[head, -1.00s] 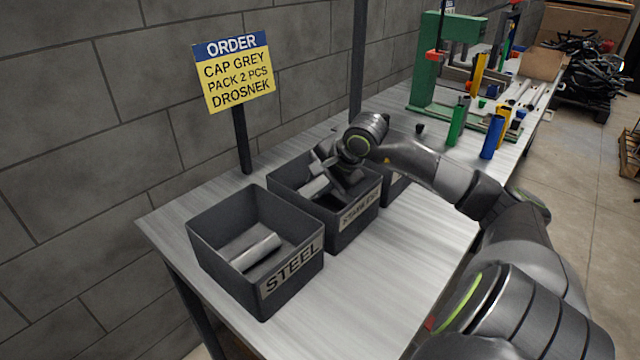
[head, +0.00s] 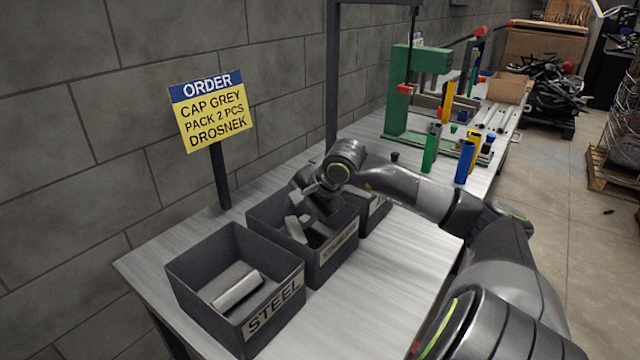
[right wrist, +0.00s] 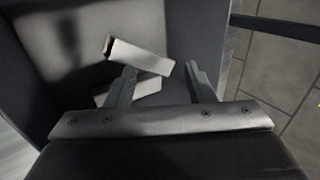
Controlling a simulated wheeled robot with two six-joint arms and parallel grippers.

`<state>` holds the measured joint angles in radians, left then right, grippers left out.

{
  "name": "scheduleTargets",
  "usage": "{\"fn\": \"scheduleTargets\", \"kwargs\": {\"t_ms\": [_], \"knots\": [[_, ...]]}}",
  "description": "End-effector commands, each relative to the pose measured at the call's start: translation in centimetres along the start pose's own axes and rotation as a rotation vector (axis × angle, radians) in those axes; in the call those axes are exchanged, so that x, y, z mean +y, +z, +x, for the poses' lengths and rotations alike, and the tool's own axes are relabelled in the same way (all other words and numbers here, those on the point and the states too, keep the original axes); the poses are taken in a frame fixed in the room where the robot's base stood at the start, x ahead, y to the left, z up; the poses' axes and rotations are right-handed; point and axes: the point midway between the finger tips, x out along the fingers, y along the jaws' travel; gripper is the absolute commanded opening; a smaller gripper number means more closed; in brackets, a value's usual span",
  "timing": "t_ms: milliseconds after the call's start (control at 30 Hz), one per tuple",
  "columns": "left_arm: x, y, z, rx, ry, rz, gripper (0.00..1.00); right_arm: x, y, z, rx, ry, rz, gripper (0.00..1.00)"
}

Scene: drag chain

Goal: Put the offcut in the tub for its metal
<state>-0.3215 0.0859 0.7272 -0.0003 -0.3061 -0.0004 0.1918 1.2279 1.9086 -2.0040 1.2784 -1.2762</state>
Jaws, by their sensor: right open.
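The grey metal offcut (head: 295,229) lies in the middle tub (head: 335,262), whose label reads roughly "STAINLESS", partly blurred. Another grey piece seems to lie close by it in that tub. In the right wrist view, a light bar-shaped piece (right wrist: 140,56) with a brownish end lies across a second piece (right wrist: 148,88) on the tub floor. My right gripper (head: 312,197) is over the middle tub, fingers pointing down. It is open, with nothing visibly held. The STEEL tub (head: 274,318) stands to the left and holds a grey piece (head: 238,290). My left gripper is not in view.
A third tub (head: 378,212) stands behind the middle one, partly hidden by my right arm. An order sign (head: 212,112) stands at the wall side. A green press frame (head: 402,95) and coloured upright parts (head: 465,162) stand farther along. The front table area (head: 400,270) is clear.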

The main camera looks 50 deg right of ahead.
Motion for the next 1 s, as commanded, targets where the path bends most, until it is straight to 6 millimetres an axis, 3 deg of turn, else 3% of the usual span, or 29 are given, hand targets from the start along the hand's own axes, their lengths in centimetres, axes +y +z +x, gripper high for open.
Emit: {"fn": "scheduleTargets", "kwargs": {"t_ms": [500,867,1000], "knots": [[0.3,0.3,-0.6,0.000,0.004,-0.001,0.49,0.2,-0.1,-5.5,0.006,0.008,-0.002,0.49],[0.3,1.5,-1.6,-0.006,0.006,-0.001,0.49,0.1,0.0,-7.9,0.003,0.010,-0.003,0.49],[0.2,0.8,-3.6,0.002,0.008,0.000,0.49,-0.2,-0.1,-9.0,0.006,0.007,0.003,0.49]]}}
